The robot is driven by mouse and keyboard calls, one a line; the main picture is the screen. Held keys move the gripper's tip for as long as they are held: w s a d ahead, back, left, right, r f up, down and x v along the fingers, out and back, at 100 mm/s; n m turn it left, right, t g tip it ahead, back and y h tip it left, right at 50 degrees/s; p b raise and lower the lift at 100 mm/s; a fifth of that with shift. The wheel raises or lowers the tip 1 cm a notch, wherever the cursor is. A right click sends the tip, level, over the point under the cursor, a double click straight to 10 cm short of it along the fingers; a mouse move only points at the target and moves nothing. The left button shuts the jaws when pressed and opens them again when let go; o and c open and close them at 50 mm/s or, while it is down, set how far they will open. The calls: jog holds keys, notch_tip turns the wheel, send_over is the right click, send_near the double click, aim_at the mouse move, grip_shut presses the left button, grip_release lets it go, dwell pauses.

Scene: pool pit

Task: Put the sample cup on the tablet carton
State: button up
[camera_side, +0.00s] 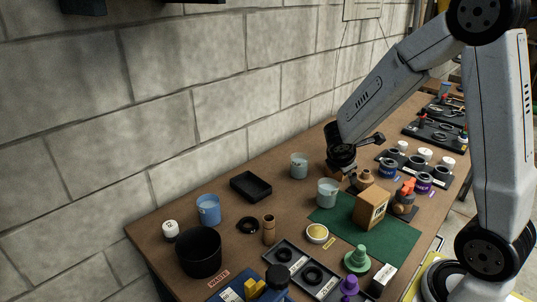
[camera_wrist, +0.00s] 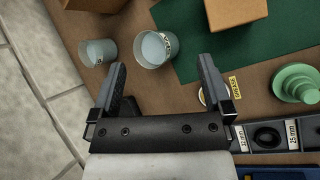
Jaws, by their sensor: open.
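A pale translucent cup with lettering on its rim, which looks like the sample cup (camera_side: 328,192), stands upright at the left edge of the green mat. It also shows in the wrist view (camera_wrist: 154,50), just beyond and between my fingertips. The tablet carton (camera_side: 371,209), a tan cardboard box with a label, stands on the mat to the right of the cup. Its near part shows at the top of the wrist view (camera_wrist: 236,12). My gripper (camera_wrist: 162,72) is open and empty. In the side view it is partly hidden near the cup.
A similar pale cup (camera_side: 299,166) stands behind and left, also in the wrist view (camera_wrist: 98,52). A small wooden piece (camera_side: 366,179) is near the carton. A round tin (camera_side: 317,233), a green stepped piece (camera_side: 358,258) and a black tray (camera_side: 251,186) stand around.

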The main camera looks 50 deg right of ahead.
jog(key=s+a+m+y, duration=0.3)
jog(key=a+m, duration=0.3)
jog(key=a, duration=0.2)
jog(key=s+a+f+m+t+y, duration=0.1)
jog(key=s+a+m+y, duration=0.2)
jog(key=a+m, duration=0.3)
jog(key=a+y, duration=0.1)
jog(key=a, duration=0.2)
jog(key=shift+s+f+m, duration=0.15)
jog(key=shift+s+m, duration=0.15)
jog(key=shift+m, duration=0.1)
